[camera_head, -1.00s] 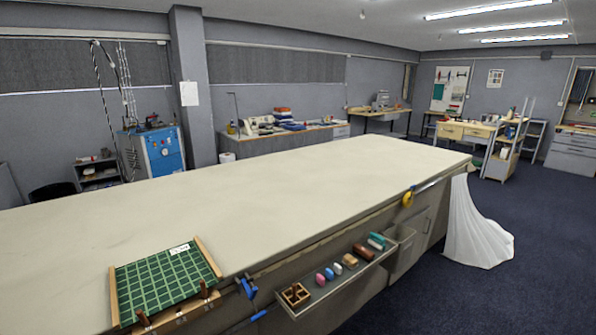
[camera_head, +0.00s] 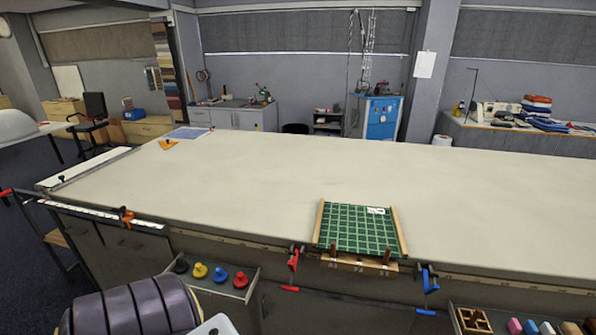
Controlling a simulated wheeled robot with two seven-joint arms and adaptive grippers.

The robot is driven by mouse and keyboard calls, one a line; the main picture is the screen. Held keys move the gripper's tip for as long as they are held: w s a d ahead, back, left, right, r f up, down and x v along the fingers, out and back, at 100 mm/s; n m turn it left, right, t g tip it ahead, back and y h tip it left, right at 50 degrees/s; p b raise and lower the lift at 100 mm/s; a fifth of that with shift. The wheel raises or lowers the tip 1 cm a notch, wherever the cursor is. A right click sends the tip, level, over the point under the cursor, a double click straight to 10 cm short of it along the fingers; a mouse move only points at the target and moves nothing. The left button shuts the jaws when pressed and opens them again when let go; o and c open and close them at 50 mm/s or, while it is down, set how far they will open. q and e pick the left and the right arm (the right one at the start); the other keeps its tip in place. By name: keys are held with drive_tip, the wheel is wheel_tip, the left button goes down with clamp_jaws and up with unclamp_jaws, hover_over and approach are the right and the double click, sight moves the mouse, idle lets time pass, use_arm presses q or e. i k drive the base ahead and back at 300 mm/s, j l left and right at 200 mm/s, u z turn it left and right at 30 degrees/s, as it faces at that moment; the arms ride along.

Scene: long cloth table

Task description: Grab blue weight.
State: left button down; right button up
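The blue weight (camera_head: 219,275) stands in a shallow tray (camera_head: 228,290) at the front of the long table, in the lower left of the head view. It is a small knobbed piece. A yellow weight (camera_head: 200,271) is to its left and a red weight (camera_head: 241,280) to its right. A black weight (camera_head: 180,265) stands at the left end of the row. Neither of my grippers is in view.
The long cloth table (camera_head: 260,175) is mostly bare. A green gridded board (camera_head: 360,230) lies at its front edge. Red (camera_head: 293,262) and blue (camera_head: 428,285) clamps hang at the edge. Another tray with small items (camera_head: 475,320) is at lower right.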

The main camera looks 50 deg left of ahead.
sight(221, 276)
drive_tip(key=u, duration=2.35)
